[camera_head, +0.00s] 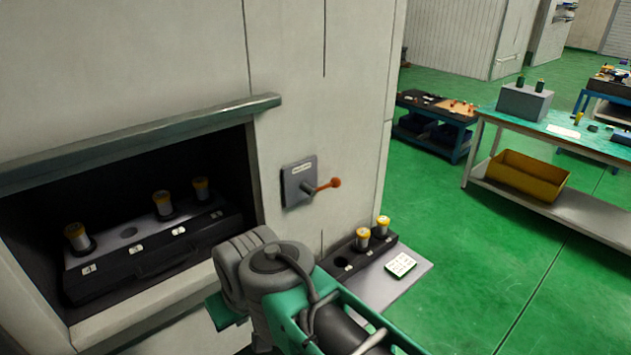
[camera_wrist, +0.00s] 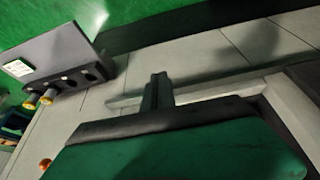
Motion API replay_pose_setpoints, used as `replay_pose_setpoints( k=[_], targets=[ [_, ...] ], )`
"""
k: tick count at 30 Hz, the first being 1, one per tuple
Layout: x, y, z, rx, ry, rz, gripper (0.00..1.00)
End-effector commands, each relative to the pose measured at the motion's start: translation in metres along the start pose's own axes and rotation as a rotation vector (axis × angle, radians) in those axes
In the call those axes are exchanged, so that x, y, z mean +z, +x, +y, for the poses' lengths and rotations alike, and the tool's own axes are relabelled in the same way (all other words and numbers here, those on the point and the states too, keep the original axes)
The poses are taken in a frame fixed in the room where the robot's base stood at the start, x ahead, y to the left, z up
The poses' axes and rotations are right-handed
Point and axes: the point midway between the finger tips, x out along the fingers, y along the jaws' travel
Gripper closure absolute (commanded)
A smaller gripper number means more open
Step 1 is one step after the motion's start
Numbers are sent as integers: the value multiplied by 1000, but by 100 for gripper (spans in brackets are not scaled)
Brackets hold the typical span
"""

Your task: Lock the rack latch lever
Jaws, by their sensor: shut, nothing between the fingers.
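The rack latch lever (camera_head: 322,187) has an orange knob and sticks out to the right from a grey plate (camera_head: 292,190) on the machine's front wall, right of the dark opening. A small orange knob (camera_wrist: 45,163) shows at the lower left edge of the wrist view, partly cut off by my gripper's green body. My gripper (camera_wrist: 157,90) is shut and empty, with its fingers apart from the lever. In the head view my arm stands below the lever and hides the fingers.
The opening holds a dark rack (camera_head: 150,262) with several yellow-topped holders. A side shelf (camera_head: 400,285) with two holders (camera_head: 363,238) and a white card (camera_head: 400,265) sits low right of the lever. Benches stand farther right; green floor between is clear.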

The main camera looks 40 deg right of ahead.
Motion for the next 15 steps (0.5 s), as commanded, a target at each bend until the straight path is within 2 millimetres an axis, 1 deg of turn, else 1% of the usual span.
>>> replay_pose_setpoints(
  k=[5, 7, 8, 11, 12, 14, 15],
  targets=[
    [-1, 0, 0, 0, 1, 1, 100],
    [-9, -1, 3, -5, 8, 11, 100],
    [-17, -2, 5, -10, 13, 21, 100],
    [-63, -9, 24, -37, 41, 86, 100],
    [-89, -14, 39, -51, 54, 126, 100],
    [-128, -22, 70, -71, 72, 194, 100],
    [-152, -30, 97, -81, 80, 243, 100]
  ],
)
